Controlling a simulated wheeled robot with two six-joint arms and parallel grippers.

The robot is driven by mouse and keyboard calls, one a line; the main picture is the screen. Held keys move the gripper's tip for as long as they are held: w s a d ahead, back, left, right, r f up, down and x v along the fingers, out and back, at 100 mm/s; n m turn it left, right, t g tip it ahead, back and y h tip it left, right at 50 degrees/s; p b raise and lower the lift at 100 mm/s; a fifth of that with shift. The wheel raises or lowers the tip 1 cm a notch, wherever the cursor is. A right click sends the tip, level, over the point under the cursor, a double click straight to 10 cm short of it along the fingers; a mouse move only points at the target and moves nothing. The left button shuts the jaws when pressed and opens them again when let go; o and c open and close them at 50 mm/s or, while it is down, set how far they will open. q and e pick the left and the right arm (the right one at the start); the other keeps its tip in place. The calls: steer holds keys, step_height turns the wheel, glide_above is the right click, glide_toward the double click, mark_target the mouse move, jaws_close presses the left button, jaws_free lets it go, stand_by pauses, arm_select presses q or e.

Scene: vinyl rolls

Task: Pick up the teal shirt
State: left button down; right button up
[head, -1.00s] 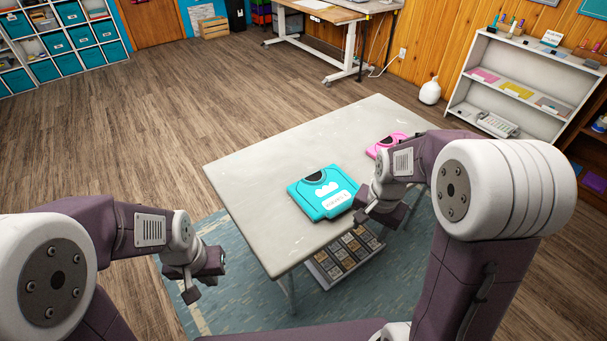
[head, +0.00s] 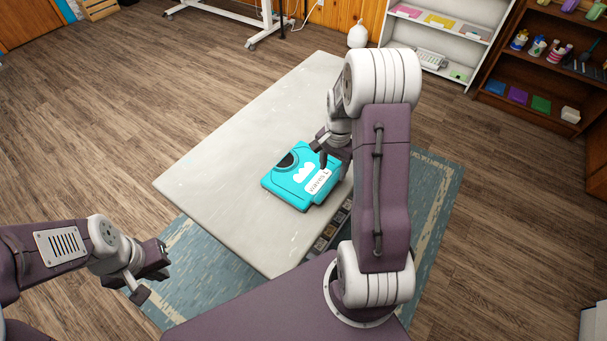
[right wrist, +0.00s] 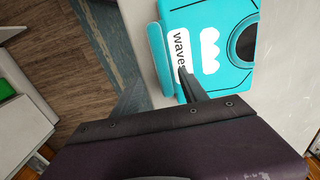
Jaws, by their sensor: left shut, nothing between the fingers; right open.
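The folded teal shirt (head: 288,182) lies flat on the pale table, with a dark collar opening, a white print and a white label. In the right wrist view the shirt (right wrist: 225,78) fills the upper right. My right gripper (head: 332,160) is open at the shirt's label end. One finger is over the label and the other is beyond the folded edge, in the right wrist view (right wrist: 158,76). I cannot tell whether the fingers touch the shirt. My left gripper (head: 153,271) is shut and empty, off the table's left side.
The pale table (head: 215,170) is bare left of and behind the shirt. A rack with several small samples (head: 325,238) sits below the table's near edge. White shelves (head: 455,45) and brown shelves (head: 545,75) stand at the back right.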

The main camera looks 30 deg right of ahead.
mark_target(330, 183)
steer(key=shift+w+a+f, duration=0.1)
steer(key=shift+w+f, duration=0.15)
steer(key=shift+f, duration=0.7)
steer(key=f, duration=0.4)
steer(key=shift+s+f, duration=0.2)
steer(key=shift+w+f, duration=0.15)
steer(key=shift+f, duration=0.25)
steer(key=shift+r, duration=0.1)
jaws_close()
